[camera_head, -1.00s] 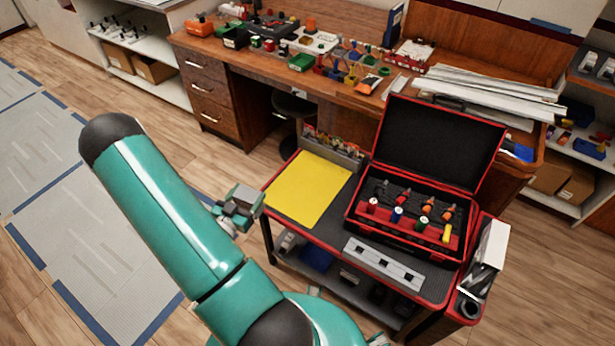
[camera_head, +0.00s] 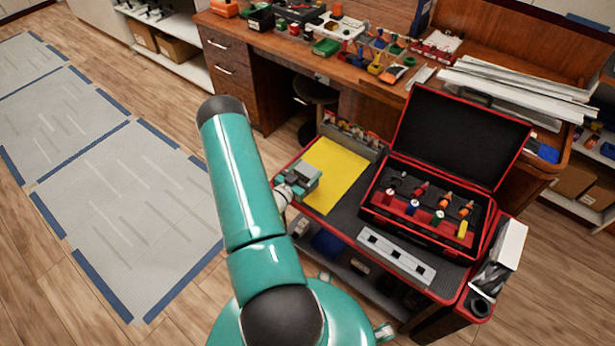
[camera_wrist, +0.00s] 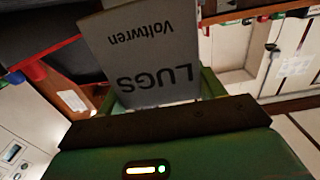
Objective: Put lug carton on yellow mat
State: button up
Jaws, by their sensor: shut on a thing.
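The lug carton (camera_wrist: 150,55) is a grey box with "LUGS" and "Voltwren" printed on it, upside down in the wrist view. My gripper (camera_head: 302,180) is shut on it. In the head view the gripper is over the left edge of the yellow mat (camera_head: 340,178), and it hides part of that edge. The carton is hard to tell from the gripper there. The mat lies flat on the left of the red-edged cart top, and its visible part is bare. I cannot tell how high the carton is above it.
An open black and red case (camera_head: 425,210) with several coloured tools stands right of the mat. A grey slotted strip (camera_head: 396,255) lies in front of it. A rack of small items (camera_head: 352,138) stands behind the mat. A wooden workbench (camera_head: 370,80) runs behind the cart.

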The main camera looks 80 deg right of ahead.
jog(key=shift+d+f, duration=0.2)
jog(key=shift+f, duration=0.1)
jog(key=shift+s+d+f, duration=0.1)
jog(key=shift+d+f, duration=0.05)
jog(key=shift+f, duration=1.5)
jog(key=shift+f, duration=0.1)
jog(key=o, duration=1)
jog(key=shift+o, duration=0.2)
jog(key=shift+a, duration=0.2)
jog(key=v, duration=1.1)
jog(key=shift+w+a, duration=0.25)
